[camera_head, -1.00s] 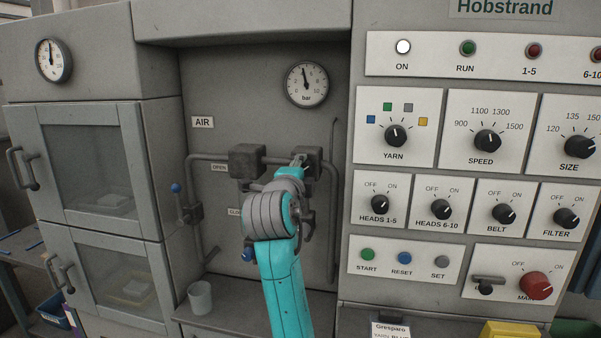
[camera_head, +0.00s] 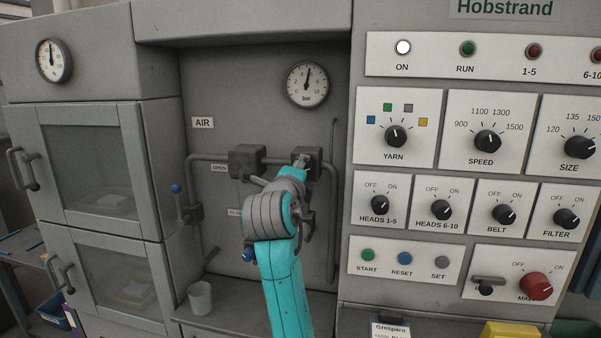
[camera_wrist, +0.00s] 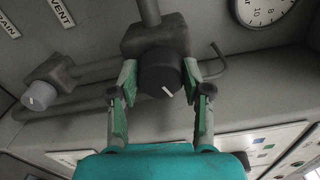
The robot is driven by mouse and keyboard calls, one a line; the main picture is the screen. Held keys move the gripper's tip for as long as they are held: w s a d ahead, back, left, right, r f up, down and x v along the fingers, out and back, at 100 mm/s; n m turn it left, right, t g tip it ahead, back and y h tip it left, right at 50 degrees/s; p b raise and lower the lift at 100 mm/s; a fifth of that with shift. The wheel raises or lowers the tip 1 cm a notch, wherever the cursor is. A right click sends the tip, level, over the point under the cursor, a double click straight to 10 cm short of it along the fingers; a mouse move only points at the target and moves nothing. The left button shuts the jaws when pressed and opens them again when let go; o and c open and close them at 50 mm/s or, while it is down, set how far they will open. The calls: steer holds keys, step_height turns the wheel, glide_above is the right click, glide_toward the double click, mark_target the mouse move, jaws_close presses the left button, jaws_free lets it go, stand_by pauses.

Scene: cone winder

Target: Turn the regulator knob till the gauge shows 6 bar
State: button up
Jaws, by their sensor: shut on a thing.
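The black regulator knob (camera_wrist: 158,66) with a white mark sits between both fingers of my gripper (camera_wrist: 160,80) in the wrist view. The fingers touch its sides and my gripper is shut on it. In the head view my gripper (camera_head: 301,165) reaches the right-hand block on the pipe and mostly hides the knob. The bar gauge (camera_head: 307,85) hangs above it. Its needle points just right of straight up, between 4 and 6, a little over 5. Part of the gauge (camera_wrist: 268,10) shows at the top right of the wrist view; its needle cannot be read there.
A second pipe block (camera_head: 247,160) and a blue-tipped lever (camera_head: 177,190) are left of my gripper. A panel with the yarn knob (camera_head: 396,137) and other knobs stands close on the right. A grey cup (camera_head: 200,298) stands on the ledge below.

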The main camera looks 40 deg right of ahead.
steer(key=o, duration=1.1)
steer(key=shift+o, duration=0.2)
steer(key=v, duration=1.2)
